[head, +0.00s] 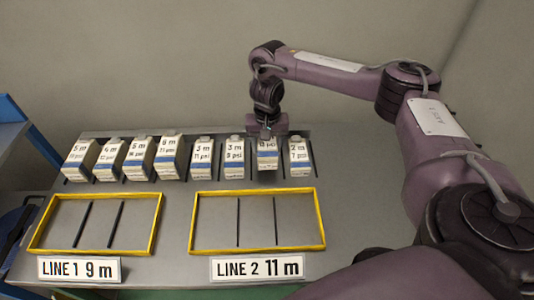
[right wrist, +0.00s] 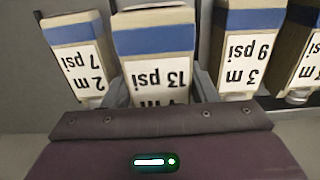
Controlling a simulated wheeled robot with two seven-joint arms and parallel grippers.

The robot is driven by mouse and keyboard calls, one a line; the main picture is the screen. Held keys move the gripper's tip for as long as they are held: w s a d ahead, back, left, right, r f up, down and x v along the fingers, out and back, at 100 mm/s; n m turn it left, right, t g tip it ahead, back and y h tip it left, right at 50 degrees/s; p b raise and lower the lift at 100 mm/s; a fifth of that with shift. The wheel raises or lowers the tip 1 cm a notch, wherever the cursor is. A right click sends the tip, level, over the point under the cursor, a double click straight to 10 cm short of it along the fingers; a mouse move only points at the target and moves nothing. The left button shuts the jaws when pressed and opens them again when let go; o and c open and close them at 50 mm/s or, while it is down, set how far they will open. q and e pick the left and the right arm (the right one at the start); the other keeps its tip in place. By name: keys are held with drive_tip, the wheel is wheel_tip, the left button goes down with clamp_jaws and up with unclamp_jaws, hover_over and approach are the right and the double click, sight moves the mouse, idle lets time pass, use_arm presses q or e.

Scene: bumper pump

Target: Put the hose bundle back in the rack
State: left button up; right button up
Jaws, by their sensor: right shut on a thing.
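The hose bundle (head: 267,148) is a pale box-like block with a blue band and a white label. In the right wrist view, the bundle (right wrist: 155,65) reads "13 psi" upside down; its length figure is partly covered. My right gripper (head: 267,132) is shut on its top, with a finger on each side of it. The bundle is in the rack row between the "3 m 9 psi" and "2 m 7 psi" bundles. It looks slightly raised, with a dark patch below it. The rack (head: 222,132) is a grey slotted strip along the back. My left gripper is not in view.
Several similar bundles stand in the row, including the close neighbours "3 m" (head: 234,155) and "2 m 7 psi" (head: 299,156). Two yellow-edged trays, LINE 1 (head: 159,215) and LINE 2 (head: 322,220), lie in front, empty with dark dividers. The panel's right side is clear.

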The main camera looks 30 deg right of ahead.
wheel_tip(320, 180, down, 3)
drive_tip(key=shift+r+b, duration=0.1)
drive_tip(key=shift+b, duration=0.35)
drive_tip(key=o, duration=1.2)
drive_tip(key=shift+o, duration=0.2)
drive_tip(key=shift+r, duration=0.2)
wheel_tip(320, 180, up, 11)
drive_tip(key=p, duration=0.5)
drive_tip(key=shift+f, duration=0.15)
drive_tip(key=shift+r, duration=0.5)
